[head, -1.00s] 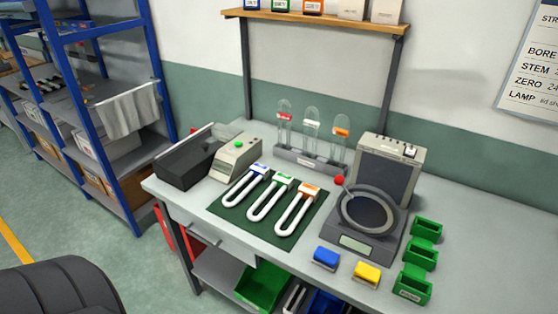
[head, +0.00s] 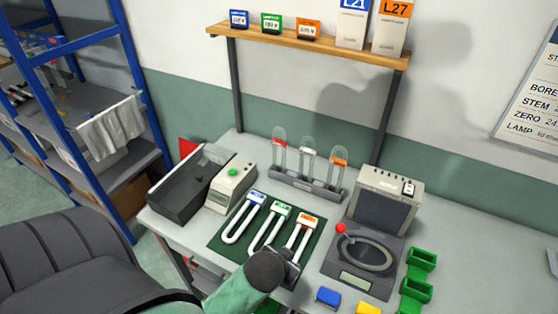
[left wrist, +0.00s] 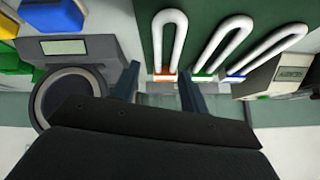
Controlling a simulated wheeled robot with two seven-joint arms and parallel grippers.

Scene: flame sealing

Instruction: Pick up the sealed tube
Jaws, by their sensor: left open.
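Three white U-shaped tubes lie side by side on a dark green mat (head: 222,243). They have a blue base (head: 256,198), a green base (head: 279,208) and an orange base (head: 307,220). Three clear upright tubes stand in a grey rack (head: 300,187), with red, white and orange parts. I cannot tell which tube is sealed. My left gripper (head: 288,266) is open and empty above the near end of the orange-based tube, hiding part of it. In the left wrist view the orange-based tube (left wrist: 167,40) shows ahead between the open fingers (left wrist: 160,82). My right gripper is not in view.
A grey device with a ring (head: 366,254) and red knob stands right of the mat. Blue (head: 328,297) and yellow (head: 368,307) blocks and green bins (head: 416,290) lie at front right. A dark box (head: 185,190) and green-buttoned device (head: 231,187) stand left. A shelf (head: 300,38) is above.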

